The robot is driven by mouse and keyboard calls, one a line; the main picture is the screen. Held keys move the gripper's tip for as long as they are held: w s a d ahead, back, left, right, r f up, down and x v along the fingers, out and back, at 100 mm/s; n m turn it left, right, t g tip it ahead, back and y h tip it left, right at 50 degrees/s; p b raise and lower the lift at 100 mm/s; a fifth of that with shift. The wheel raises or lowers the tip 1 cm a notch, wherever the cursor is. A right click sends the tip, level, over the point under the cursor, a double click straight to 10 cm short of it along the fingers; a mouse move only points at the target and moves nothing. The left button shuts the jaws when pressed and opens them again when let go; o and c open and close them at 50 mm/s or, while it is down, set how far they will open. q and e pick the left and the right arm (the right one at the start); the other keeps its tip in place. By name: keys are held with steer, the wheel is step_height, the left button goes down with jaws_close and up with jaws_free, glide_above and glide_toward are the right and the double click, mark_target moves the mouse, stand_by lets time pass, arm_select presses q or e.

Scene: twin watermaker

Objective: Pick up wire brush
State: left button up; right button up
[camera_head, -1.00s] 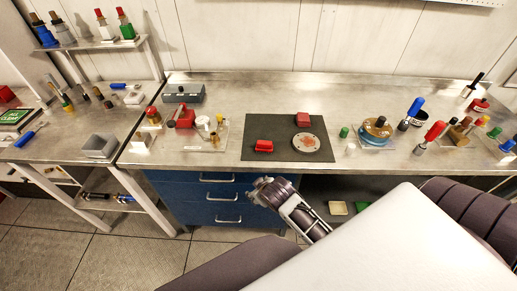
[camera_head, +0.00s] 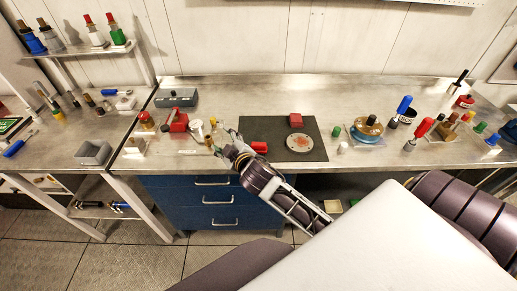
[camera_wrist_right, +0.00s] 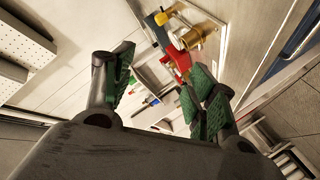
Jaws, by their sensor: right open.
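I cannot single out a wire brush for certain in either view. My right gripper (camera_head: 224,143) is open and empty above the front of the bench, left of the dark mat (camera_head: 275,127). In the right wrist view its green-padded fingers (camera_wrist_right: 160,88) stand apart, with nothing between them in their grip. A brass-coloured fitting (camera_wrist_right: 194,38) and a red device (camera_wrist_right: 178,58) lie beyond the fingers. In the head view the red device (camera_head: 179,122) is left of the gripper. My left gripper is not in view.
A grey case (camera_head: 176,98) stands behind the red device. A blue-based jar (camera_head: 368,131) and several handled tools crowd the bench's right. A side bench on the left holds a grey tray (camera_head: 94,152) and a blue-handled tool (camera_head: 15,148). The bench's back middle is clear.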

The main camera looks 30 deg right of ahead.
steer(key=w+a+r+n+t+y, duration=0.2)
steer(key=a+r+n+y, duration=0.2)
steer(key=r+n, duration=0.25)
steer(key=w+a+r+n+t+y, duration=0.2)
steer(key=a+r+n+y, duration=0.3)
steer(key=r, duration=0.3)
steer(key=s+a+r+n+g+y, duration=0.1)
steer(key=s+a+n+g+y, duration=0.2)
steer(key=a+n+g+y, duration=0.5)
steer(key=s+a+r+n+g+y, duration=0.15)
steer(key=n+g, duration=0.25)
steer(key=n, duration=0.7)
steer(key=s+d+f+n+g+h, duration=0.1)
steer(key=d+f+n+g+h, duration=0.5)
steer(key=d+f+n+h, duration=0.45)
steer(key=d+m+g+h, duration=0.1)
steer(key=d+h, duration=0.6)
steer(key=d, duration=1.4)
steer(key=shift+w+d+f+m+h, duration=0.2)
steer(key=shift+w+f+m+h, duration=0.15)
steer(key=shift+m, duration=0.35)
